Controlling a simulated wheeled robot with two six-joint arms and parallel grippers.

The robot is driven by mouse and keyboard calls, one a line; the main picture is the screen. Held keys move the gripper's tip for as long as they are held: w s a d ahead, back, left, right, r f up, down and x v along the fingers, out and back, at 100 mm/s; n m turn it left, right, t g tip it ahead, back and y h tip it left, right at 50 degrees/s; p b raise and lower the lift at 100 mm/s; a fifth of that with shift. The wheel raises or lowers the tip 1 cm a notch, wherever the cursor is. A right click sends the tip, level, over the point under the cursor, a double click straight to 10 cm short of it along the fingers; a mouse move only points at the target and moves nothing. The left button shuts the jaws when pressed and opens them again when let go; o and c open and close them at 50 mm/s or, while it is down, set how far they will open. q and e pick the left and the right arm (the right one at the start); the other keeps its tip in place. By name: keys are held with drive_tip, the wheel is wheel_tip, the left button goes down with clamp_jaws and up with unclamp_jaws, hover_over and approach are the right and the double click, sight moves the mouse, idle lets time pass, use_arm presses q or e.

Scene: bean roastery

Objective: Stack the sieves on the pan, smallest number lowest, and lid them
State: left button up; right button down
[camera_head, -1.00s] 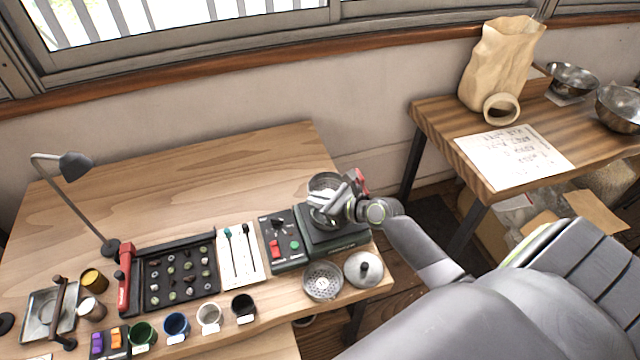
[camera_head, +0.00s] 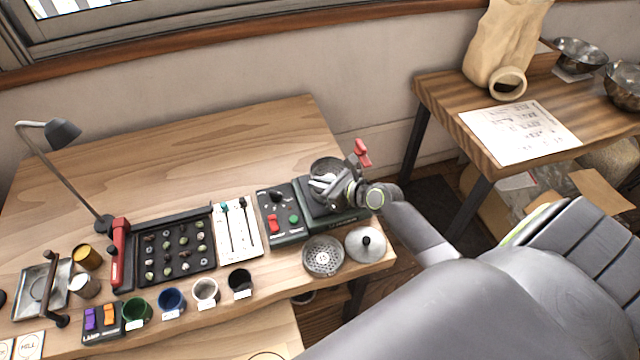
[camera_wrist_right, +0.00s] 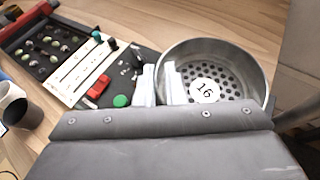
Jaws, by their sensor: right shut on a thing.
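My right gripper (camera_head: 332,188) is shut on the rim of a round metal sieve (camera_head: 328,169). In the right wrist view its pale fingers (camera_wrist_right: 160,84) pinch the left rim of this sieve, whose perforated floor bears a white "16" disc (camera_wrist_right: 205,90). The sieve is over the dark shaker base (camera_head: 343,216); the pan beneath is hidden, and I cannot tell whether they touch. A second perforated sieve (camera_head: 323,262) lies at the table's front edge, its number unreadable. The domed lid with a black knob (camera_head: 365,243) lies right of it. My left gripper is not in view.
A control box (camera_head: 283,214) with red and green buttons adjoins the shaker on its left. A red-handled clamp (camera_head: 362,153) rises behind the gripper. A slider panel (camera_head: 239,230), bean tray (camera_head: 176,256) and several cups stand farther left. The table's back (camera_head: 200,150) is clear.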

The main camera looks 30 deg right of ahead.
drive_tip(key=shift+f, duration=0.35)
drive_tip(key=shift+r, duration=0.1)
idle(0.4)
drive_tip(key=shift+s+p, duration=0.1)
drive_tip(key=shift+p, duration=0.2)
drive_tip(key=shift+p, duration=0.35)
idle(0.5)
drive_tip(key=shift+f+b, duration=0.45)
drive_tip(key=shift+f, duration=0.15)
idle(0.3)
drive_tip(key=c, duration=1.8)
unclamp_jaws()
